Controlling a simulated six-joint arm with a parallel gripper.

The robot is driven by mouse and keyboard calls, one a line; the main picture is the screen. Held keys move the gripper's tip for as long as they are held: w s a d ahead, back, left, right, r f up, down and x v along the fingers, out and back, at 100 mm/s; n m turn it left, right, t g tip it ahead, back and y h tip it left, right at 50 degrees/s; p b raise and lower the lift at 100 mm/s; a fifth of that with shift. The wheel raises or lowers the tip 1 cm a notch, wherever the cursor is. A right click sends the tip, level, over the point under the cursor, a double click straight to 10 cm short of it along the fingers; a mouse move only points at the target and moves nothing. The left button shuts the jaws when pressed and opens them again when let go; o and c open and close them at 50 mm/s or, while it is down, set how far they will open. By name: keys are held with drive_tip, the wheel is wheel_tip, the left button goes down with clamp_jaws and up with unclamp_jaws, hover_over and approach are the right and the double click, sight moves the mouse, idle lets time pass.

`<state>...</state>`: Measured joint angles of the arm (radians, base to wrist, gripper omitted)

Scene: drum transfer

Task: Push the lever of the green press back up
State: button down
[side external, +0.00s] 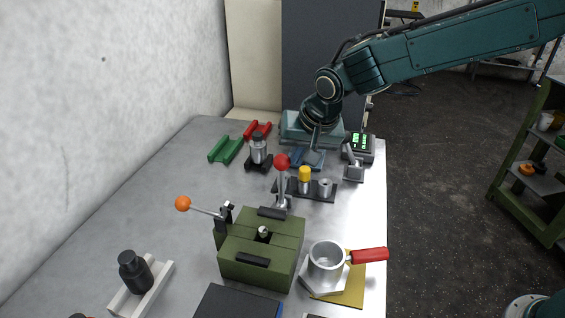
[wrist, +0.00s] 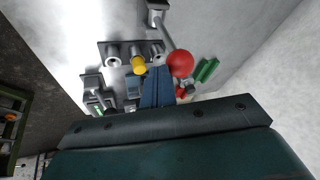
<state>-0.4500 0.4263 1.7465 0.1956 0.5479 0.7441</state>
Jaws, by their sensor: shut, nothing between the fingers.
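The green press (side external: 245,262) is an olive block in the front middle of the table in the side view. Its thin grey lever (side external: 206,211) runs from a black bracket on the left side of the press out to the left, tilted a little up, and ends in an orange ball (side external: 183,203). My gripper (side external: 315,148) is well behind the press, pointing down over the back of the table. In the wrist view its fingers (wrist: 158,70) are shut and empty. The press and its lever do not show in the wrist view.
A red-ball lever (side external: 282,162) stands upright behind the press; its red ball (wrist: 180,63) is close to my fingers in the wrist view. A rack (side external: 325,198) with a yellow-topped piece stands beside it. A metal cup (side external: 325,265) with red handle is right of the press.

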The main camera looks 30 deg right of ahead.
drive_tip(key=shift+w+a+r+g+h, duration=0.15)
drive_tip(key=shift+w+a+g+h, duration=0.25)
drive_tip(key=shift+w+a, duration=1.3)
drive_tip(key=shift+a, duration=0.05)
drive_tip(key=shift+w+a+f, duration=0.25)
drive_tip(key=shift+w+a, duration=0.4)
drive_tip(key=shift+a, duration=0.05)
drive_tip(key=shift+w+a+f, duration=0.2)
drive_tip(key=shift+w+a, duration=0.45)
drive_tip(key=shift+w, duration=0.05)
drive_tip(key=shift+w+a+f, duration=0.25)
drive_tip(key=shift+w+a, duration=0.4)
drive_tip(key=shift+a, duration=0.05)
